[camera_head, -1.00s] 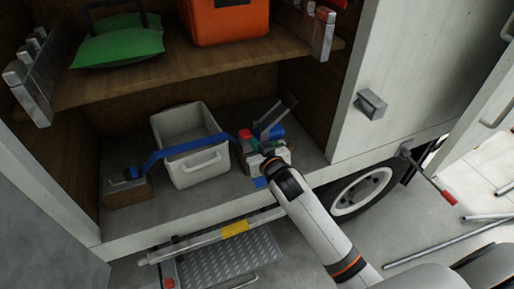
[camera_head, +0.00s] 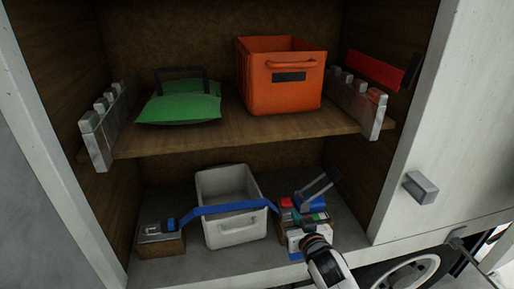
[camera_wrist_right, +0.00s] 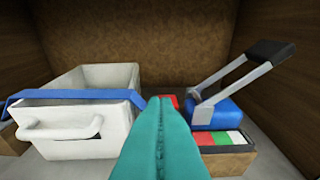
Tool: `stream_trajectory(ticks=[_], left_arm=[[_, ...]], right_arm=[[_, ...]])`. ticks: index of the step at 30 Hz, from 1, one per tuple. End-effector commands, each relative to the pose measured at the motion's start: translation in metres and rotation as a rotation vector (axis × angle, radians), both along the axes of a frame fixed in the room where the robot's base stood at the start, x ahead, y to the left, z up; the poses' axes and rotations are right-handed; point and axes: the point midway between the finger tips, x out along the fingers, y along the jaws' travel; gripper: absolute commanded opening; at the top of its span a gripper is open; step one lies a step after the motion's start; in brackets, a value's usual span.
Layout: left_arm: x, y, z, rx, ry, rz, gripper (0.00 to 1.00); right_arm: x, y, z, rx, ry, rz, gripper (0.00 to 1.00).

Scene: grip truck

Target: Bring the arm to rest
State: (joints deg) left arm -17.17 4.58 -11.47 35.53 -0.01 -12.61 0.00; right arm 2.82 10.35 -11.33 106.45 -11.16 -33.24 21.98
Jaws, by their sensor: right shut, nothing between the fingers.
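My right arm comes in from the bottom of the head view. Its right gripper (camera_head: 305,232) is at the front of the lower compartment, by a small box with a blue item (camera_head: 311,203) and a grey handle. In the right wrist view the teal fingers of the right gripper (camera_wrist_right: 161,100) are pressed together with nothing between them. They point between the white bin (camera_wrist_right: 80,110) and the box with the blue item (camera_wrist_right: 215,112). My left gripper is in neither current view.
A blue strap (camera_head: 222,208) crosses the front of the white bin (camera_head: 238,233). A small box (camera_head: 160,243) stands left. The shelf (camera_head: 215,137) above holds a green bag (camera_head: 180,108) and an orange crate (camera_head: 282,95). A cabinet wall (camera_head: 440,130) stands right.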

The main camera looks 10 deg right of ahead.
Motion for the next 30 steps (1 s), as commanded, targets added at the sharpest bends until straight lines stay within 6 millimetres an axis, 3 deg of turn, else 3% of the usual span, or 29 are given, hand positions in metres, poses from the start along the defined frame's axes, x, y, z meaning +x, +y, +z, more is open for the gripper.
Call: stream_trajectory(ticks=[2,5,9,12,18,28,30], left_arm=[[0.000,0.000,0.000,0.000,0.000,0.000,0.36],[-0.001,0.000,0.000,0.000,0.001,0.000,0.36],[-0.001,0.000,0.000,0.000,0.001,0.000,0.36],[0.000,0.000,0.000,0.000,0.000,0.000,0.36],[-0.001,0.000,0.000,0.000,0.001,0.000,0.36],[-0.001,0.000,0.000,0.000,0.001,0.001,0.36],[0.000,0.000,-0.004,0.000,0.000,0.001,0.36]], right_arm=[[-0.009,0.000,-0.007,-0.003,0.031,-0.005,0.00],[-0.040,-0.002,-0.028,-0.015,0.143,-0.018,0.00],[-0.117,-0.004,-0.065,-0.050,0.399,-0.024,0.00],[-0.165,-0.005,-0.080,-0.071,0.549,-0.011,0.00],[-0.236,-0.004,-0.091,-0.099,0.761,0.028,0.00],[-0.329,-0.003,-0.088,-0.131,1.024,0.109,0.00],[-0.320,-0.002,-0.109,-0.133,1.023,0.107,0.00]])
